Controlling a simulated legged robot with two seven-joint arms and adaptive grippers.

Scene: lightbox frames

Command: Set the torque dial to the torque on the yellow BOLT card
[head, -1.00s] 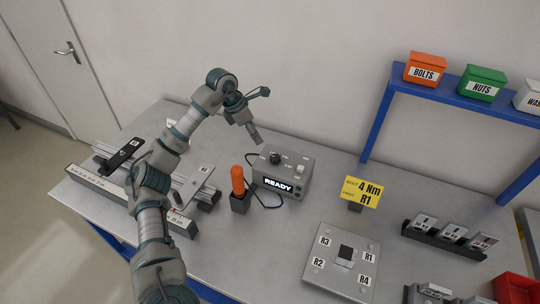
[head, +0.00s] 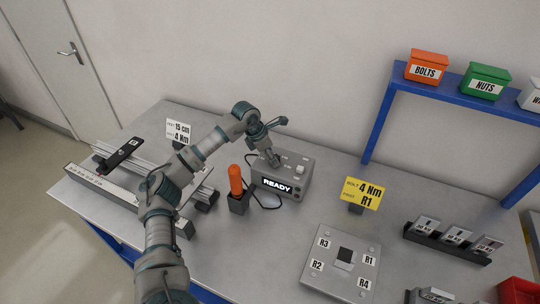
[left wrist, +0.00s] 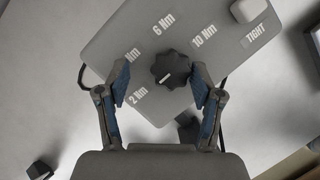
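The yellow BOLT card (head: 362,193) reads 4 Nm and R1 and stands on the bench. The torque dial (left wrist: 171,69) is a black ridged knob on a grey control box (head: 290,181) whose screen shows READY. Labels 2 Nm, 6 Nm and 10 Nm are readable around it; one between 2 and 6 is partly hidden by a finger. The dial's white mark points to the lower left, roughly towards 2 Nm. My left gripper (left wrist: 161,75) is open over the box, with its fingers apart on either side of the dial. It also shows in the head view (head: 276,161).
An orange-handled tool (head: 236,180) stands in a holder just left of the box. A white card (head: 179,132) reads 15 cm and 4 Nm. A plate marked R1 to R4 (head: 323,280) lies in front. A blue shelf (head: 455,90) with bins stands at the right.

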